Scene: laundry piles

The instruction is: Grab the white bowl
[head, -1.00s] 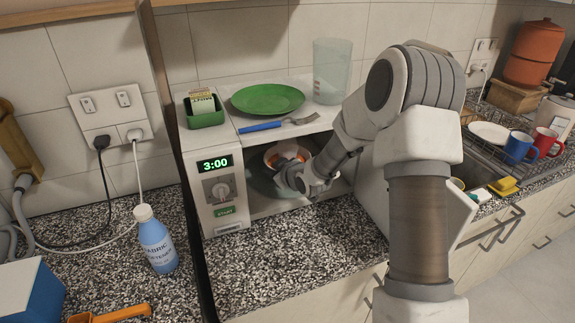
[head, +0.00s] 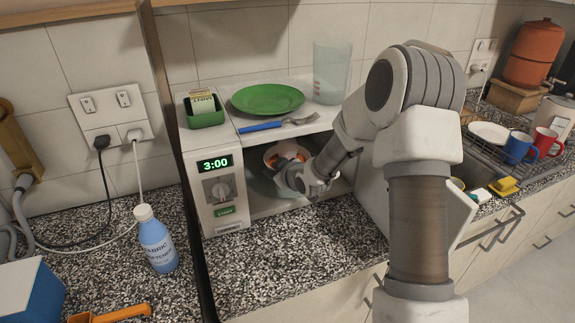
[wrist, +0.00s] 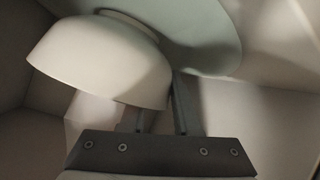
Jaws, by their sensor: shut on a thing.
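The white bowl (head: 273,157) is inside the open microwave (head: 213,202), with orange food showing at its top. My gripper (head: 293,180) reaches into the microwave and is shut on the bowl's right, near side. In the wrist view, the bowl (wrist: 95,60) appears inverted, and the fingers of my gripper (wrist: 165,105) close across its rim. A pale round turntable (wrist: 205,35) lies by the bowl's base; I cannot tell whether they touch. Part of the bowl is hidden behind my gripper in the head view.
A green plate (head: 268,99), a fork with a blue handle (head: 262,127), a green container (head: 204,112) and a clear jug (head: 331,72) stand on the microwave. A blue-labelled bottle (head: 156,240) is at left. The speckled counter (head: 290,255) in front is clear.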

